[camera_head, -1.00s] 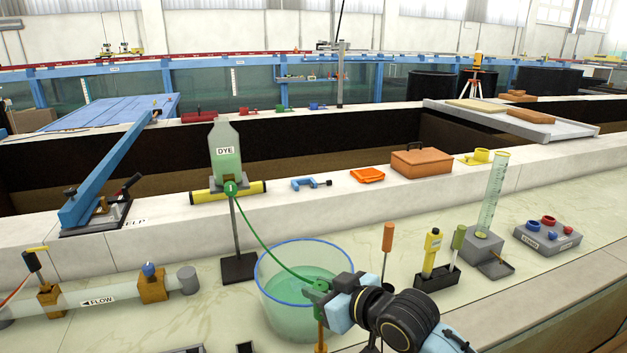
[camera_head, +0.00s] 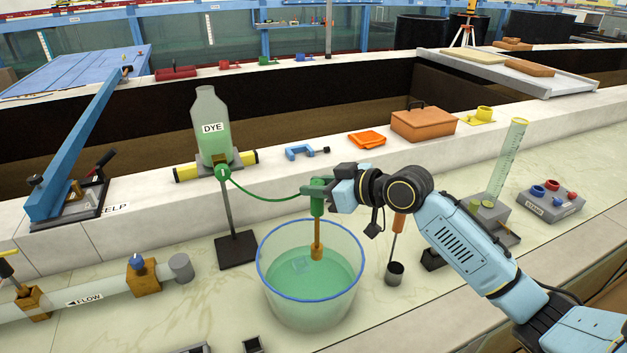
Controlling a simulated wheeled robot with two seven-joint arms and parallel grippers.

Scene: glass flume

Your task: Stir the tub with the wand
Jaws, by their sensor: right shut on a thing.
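The tub (camera_head: 290,310) is clear with a blue rim and holds pale green liquid. It stands on the pale counter at the lower middle. My right gripper (camera_head: 318,190) is shut on the green handle of the wand (camera_head: 317,230), above the tub's far rim in the picture. The wand hangs upright, its brass shaft and thicker tip showing inside the rim's outline. I cannot tell whether the tip touches the liquid. A green hose runs from the wand to the valve under the dye bottle (camera_head: 211,115). My left gripper is not in view.
The dye bottle's stand (camera_head: 236,248) is left of the tub. An orange-handled tool (camera_head: 397,230) stands in a dark cup right of it. A clear flow pipe (camera_head: 90,300) lies at left.

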